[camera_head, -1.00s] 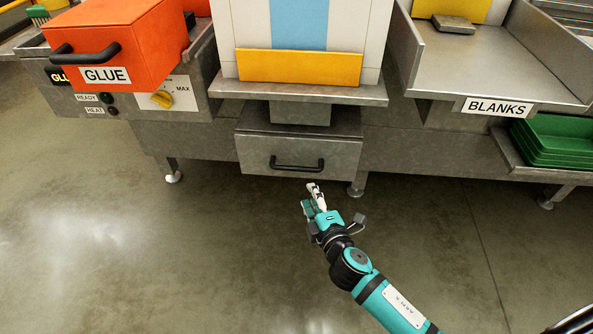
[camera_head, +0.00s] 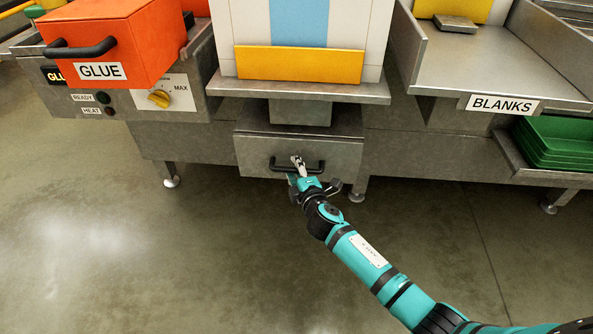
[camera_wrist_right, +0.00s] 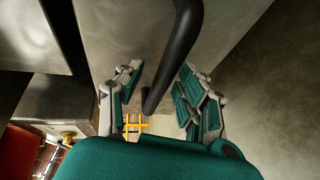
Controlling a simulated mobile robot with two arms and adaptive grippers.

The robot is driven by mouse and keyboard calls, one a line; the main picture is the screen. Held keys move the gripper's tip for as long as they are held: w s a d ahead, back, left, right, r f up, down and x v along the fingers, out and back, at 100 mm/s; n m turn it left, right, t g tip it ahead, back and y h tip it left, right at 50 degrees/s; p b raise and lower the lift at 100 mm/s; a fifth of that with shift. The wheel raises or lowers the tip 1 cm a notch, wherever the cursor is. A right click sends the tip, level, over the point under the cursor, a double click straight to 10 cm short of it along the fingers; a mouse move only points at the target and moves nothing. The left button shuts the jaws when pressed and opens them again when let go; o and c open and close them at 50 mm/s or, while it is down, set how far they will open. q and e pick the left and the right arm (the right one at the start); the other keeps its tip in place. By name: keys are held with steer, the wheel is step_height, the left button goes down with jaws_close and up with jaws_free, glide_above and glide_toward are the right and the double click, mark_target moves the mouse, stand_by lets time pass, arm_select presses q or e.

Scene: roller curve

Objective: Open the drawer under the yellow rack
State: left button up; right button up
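The grey metal drawer (camera_head: 260,149) sits under the shelf with the yellow rack (camera_head: 299,65) and looks shut. Its black bar handle (camera_head: 279,169) runs across the front. My right gripper (camera_head: 297,163) is at the middle of the handle and hides part of it. In the right wrist view the black handle (camera_wrist_right: 176,58) passes between the two open, teal-padded fingers of the right gripper (camera_wrist_right: 160,95). The fingers stand apart on either side of it, with gaps visible. My left gripper is not in view.
An orange glue box (camera_head: 120,40) with a black handle stands at the left above a panel with a yellow knob (camera_head: 159,99). A blanks tray (camera_head: 480,70) and stacked green trays (camera_head: 555,142) are at the right. The floor before the drawer is clear.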

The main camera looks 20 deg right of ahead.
steer(key=shift+c, duration=0.2)
jaws_close()
steer(key=shift+s, duration=0.1)
